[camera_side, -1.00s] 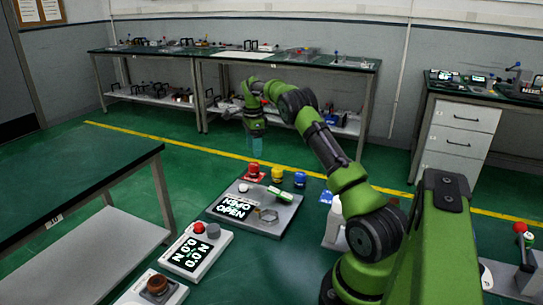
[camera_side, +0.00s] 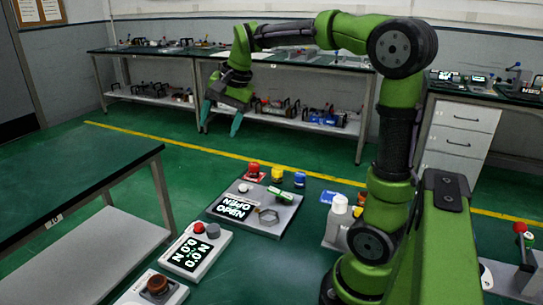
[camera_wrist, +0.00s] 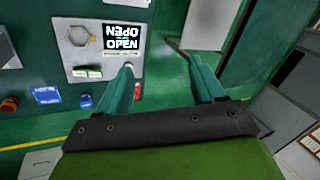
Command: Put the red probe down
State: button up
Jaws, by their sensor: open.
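My gripper (camera_side: 220,122) hangs in the air above the floor-level board, with its two teal fingers spread wide and nothing between them. In the wrist view my gripper (camera_wrist: 157,60) also shows apart fingers and green floor between them. A red piece (camera_side: 253,170), which seems to be the red probe, stands at the far edge of the grey board (camera_side: 255,230), below my gripper. In the wrist view a small part of a red piece (camera_wrist: 137,92) shows beside the left finger, which hides the rest.
A yellow piece (camera_side: 277,175) and a blue piece (camera_side: 300,180) stand in line right of the red one. The board carries a lit OPEN display (camera_side: 232,208), a green connector (camera_side: 280,194) and a hexagonal ring (camera_side: 267,216). A green-topped table (camera_side: 75,180) stands left.

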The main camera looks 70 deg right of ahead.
jog(key=s+a+f+n+t+y, duration=0.1)
jog(key=s+a+f+n+t, duration=0.1)
jog(key=s+a+f+n, duration=0.3)
jog(key=s+a+n, duration=0.4)
jog(key=s+a, duration=0.5)
jog(key=s, duration=0.1)
jog(key=shift+n+t, duration=0.3)
jog(key=shift+n, duration=0.1)
